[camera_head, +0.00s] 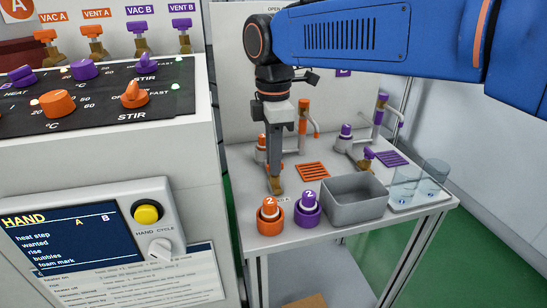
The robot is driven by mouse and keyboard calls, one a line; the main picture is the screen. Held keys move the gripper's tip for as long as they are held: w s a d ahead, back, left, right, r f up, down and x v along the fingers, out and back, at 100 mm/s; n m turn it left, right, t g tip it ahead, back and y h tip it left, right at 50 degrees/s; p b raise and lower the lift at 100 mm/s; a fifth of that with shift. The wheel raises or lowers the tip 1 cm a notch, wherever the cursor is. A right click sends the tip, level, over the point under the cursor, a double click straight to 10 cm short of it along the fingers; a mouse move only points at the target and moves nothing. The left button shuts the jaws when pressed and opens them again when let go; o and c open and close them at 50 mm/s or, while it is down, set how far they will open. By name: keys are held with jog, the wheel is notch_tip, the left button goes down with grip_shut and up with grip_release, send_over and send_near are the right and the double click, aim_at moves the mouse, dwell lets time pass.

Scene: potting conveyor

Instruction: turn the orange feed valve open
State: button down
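My gripper (275,186) points down over the left part of the small grey table. I see its fingers edge-on, so whether they are open or shut does not show. A brass-coloured piece shows at the fingertips; I cannot tell if it is part of the fingers or of a valve. No orange feed valve handle shows clearly there; the gripper may hide it. An orange-capped post (261,148) stands just left of my gripper and an orange-topped spout (308,117) behind it. A purple-handled brass valve (369,154) stands to the right.
An orange cup (270,226) and a purple cup (307,220), both marked 2, stand at the table's front. A grey bin (354,207) and glass vessels (432,181) stand to the right. A control console (110,150) fills the left.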

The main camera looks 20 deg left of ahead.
jog(key=shift+m, duration=0.3)
jog(key=m, duration=0.4)
jog(key=shift+w+m, duration=0.1)
jog(key=shift+m, duration=0.2)
jog(key=m, duration=0.5)
jog(key=shift+w, duration=0.1)
jog(key=m, duration=0.3)
jog(key=shift+m, duration=0.4)
jog(key=shift+w+m, duration=0.1)
jog(key=shift+m, duration=1.7)
jog(key=c, duration=1.9)
grip_release()
jog(key=shift+o, duration=0.2)
